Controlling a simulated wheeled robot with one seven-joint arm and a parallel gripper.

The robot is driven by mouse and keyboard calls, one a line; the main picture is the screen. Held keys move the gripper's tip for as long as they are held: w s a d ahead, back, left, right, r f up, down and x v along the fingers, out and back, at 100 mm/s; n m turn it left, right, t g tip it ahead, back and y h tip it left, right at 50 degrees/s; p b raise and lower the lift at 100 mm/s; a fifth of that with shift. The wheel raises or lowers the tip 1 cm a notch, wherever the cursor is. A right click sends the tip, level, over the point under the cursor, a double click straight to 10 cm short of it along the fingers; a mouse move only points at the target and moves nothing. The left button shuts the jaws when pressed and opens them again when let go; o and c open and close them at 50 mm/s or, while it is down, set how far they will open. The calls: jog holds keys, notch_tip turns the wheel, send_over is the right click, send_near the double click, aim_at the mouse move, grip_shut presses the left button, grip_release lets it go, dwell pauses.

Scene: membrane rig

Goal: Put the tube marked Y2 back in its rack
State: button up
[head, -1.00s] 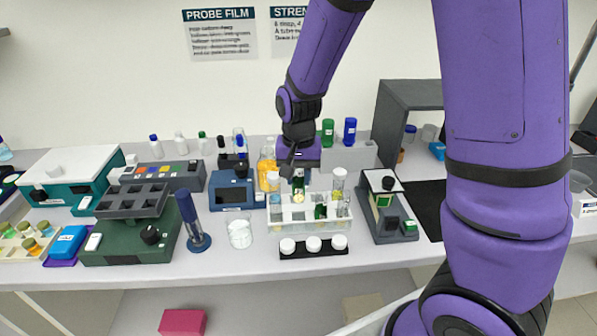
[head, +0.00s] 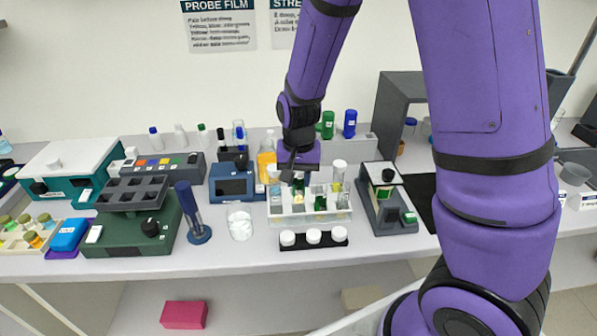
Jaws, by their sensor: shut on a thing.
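The white tube rack (head: 286,219) stands on the bench in the middle of the head view and holds several tubes, some white-capped and some with green. My gripper (head: 297,179) points down over the rear left of the rack. It is shut on a small tube (head: 298,190) with a dark green upper part and a pale yellowish part below. The tube looks upright and overlaps the rack in the picture. I cannot tell whether its lower end is inside a hole. The Y2 mark is too small to read.
A black strip with white-capped jars (head: 314,237) lies in front of the rack. A blue device (head: 231,182) and a glass beaker (head: 239,222) stand to the left. A dark grey instrument (head: 388,204) stands close on the right. Bottles (head: 328,125) stand behind.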

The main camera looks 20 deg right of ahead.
aim_at(298, 197)
jog(key=shift+f, duration=3)
jog(key=shift+f, duration=0.3)
jog(key=o, duration=1.1)
jog(key=shift+c, duration=0.2)
jog(key=shift+r, duration=0.1)
notch_tip(298, 197, up, 11)
jog(key=shift+f, duration=0.2)
